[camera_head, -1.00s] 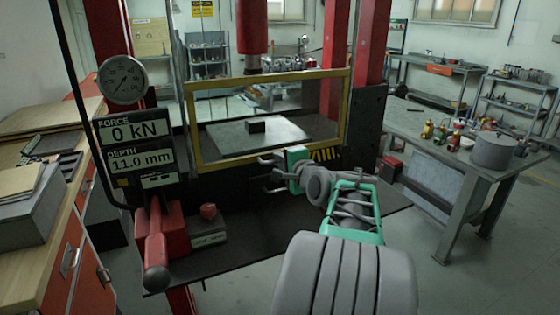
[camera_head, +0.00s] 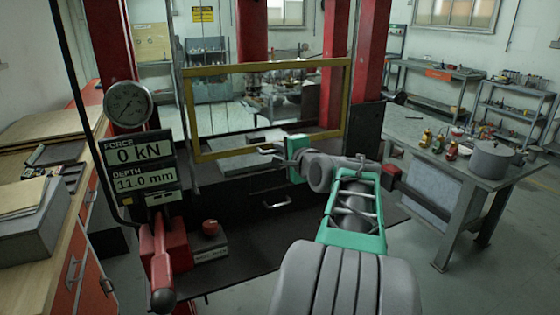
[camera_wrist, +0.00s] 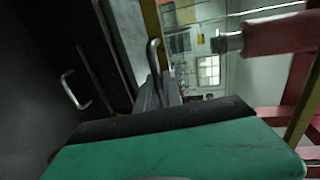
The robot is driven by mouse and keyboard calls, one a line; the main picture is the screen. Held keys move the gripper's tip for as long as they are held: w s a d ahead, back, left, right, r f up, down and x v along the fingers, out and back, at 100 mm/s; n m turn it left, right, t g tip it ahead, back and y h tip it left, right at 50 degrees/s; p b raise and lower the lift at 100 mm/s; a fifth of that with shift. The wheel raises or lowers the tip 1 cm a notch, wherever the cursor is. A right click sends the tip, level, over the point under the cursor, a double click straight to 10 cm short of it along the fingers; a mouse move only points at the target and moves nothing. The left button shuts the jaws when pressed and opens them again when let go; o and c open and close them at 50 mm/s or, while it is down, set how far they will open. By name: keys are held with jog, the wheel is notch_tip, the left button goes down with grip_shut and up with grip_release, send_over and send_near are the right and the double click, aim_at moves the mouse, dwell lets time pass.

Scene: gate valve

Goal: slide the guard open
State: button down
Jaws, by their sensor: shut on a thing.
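The guard (camera_head: 190,120) is a clear panel in a yellow frame on the front of the press, seen raised in the head view. A metal bar handle (camera_head: 266,152) is at its lower edge, and it also shows in the wrist view (camera_wrist: 152,55). My gripper (camera_head: 278,155), green and grey, reaches in from the lower right and is shut on this handle. In the wrist view, my gripper's fingers (camera_wrist: 159,90) meet at the handle, partly hiding it. The exact grip is hard to see.
A second bar handle (camera_head: 277,203) is on the dark front below the guard. A display panel (camera_head: 143,165), a gauge (camera_head: 128,103) and a red lever (camera_head: 161,265) stand at left. A table with a pot (camera_head: 492,160) is at right.

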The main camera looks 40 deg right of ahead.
notch_tip(320, 180, up, 16)
jog(key=p, duration=0.7)
jog(key=c, duration=1.5)
grip_release()
jog(key=shift+f, duration=0.1)
jog(key=b, duration=0.2)
send_near(274, 93)
jog(key=shift+v, duration=0.9)
jog(key=shift+a, duration=0.2)
